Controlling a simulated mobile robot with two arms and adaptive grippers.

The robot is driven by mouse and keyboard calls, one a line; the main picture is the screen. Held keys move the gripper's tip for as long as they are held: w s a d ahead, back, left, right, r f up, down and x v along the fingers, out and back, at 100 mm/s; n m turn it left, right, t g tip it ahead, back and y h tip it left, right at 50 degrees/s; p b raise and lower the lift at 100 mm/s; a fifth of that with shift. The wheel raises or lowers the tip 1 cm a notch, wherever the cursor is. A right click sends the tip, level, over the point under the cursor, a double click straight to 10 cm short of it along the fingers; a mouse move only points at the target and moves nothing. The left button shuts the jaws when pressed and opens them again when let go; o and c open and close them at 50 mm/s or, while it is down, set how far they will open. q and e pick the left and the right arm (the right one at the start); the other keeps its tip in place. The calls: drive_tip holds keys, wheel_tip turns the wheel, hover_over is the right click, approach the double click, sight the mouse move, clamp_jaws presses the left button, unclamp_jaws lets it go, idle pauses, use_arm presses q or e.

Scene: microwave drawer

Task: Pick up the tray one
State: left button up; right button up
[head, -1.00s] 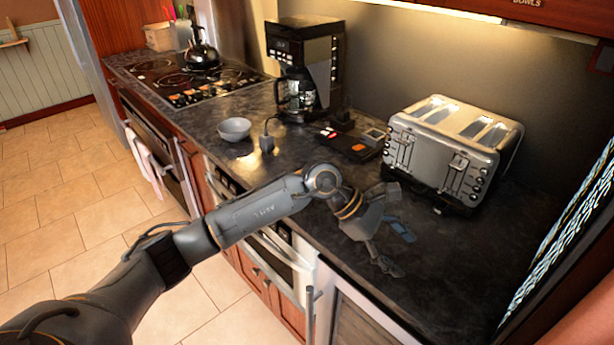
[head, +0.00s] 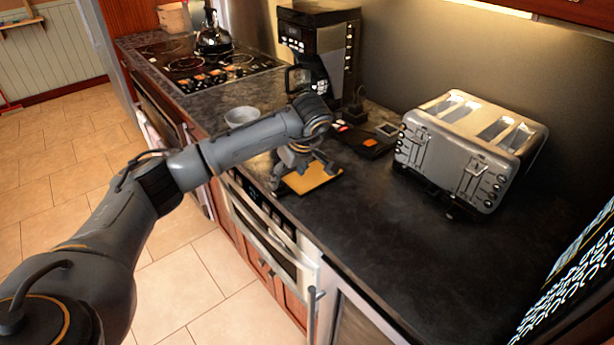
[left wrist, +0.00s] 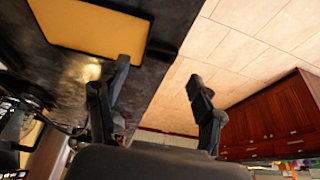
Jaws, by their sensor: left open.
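A flat tray (head: 316,178) with a yellow-orange surface and a dark rim lies on the dark counter near its front edge. It also shows in the left wrist view (left wrist: 92,28) at the upper left, partly cut off by the frame. My left gripper (head: 301,170) is over the tray's left part and hides some of it in the head view. In the left wrist view its two fingers (left wrist: 160,78) are spread apart with nothing between them. One finger appears close to the tray's edge; I cannot tell whether it touches. My right gripper is not in view.
A bowl (head: 242,116) stands just behind my left arm. A coffee maker (head: 322,45), a dark flat device (head: 362,140) and a toaster (head: 470,150) stand farther back. A kettle (head: 213,40) sits on the stove. The counter in front of the toaster is clear.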

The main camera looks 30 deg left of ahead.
sight(285, 190)
use_arm(q)
drive_tip(key=p+x, duration=0.2)
drive_tip(key=x, duration=0.3)
drive_tip(key=shift+w+f, duration=0.1)
drive_tip(key=shift+f, duration=0.1)
drive_tip(key=shift+a+f, duration=0.1)
drive_tip(key=shift+f, duration=0.1)
clamp_jaws()
drive_tip(key=shift+r, duration=0.1)
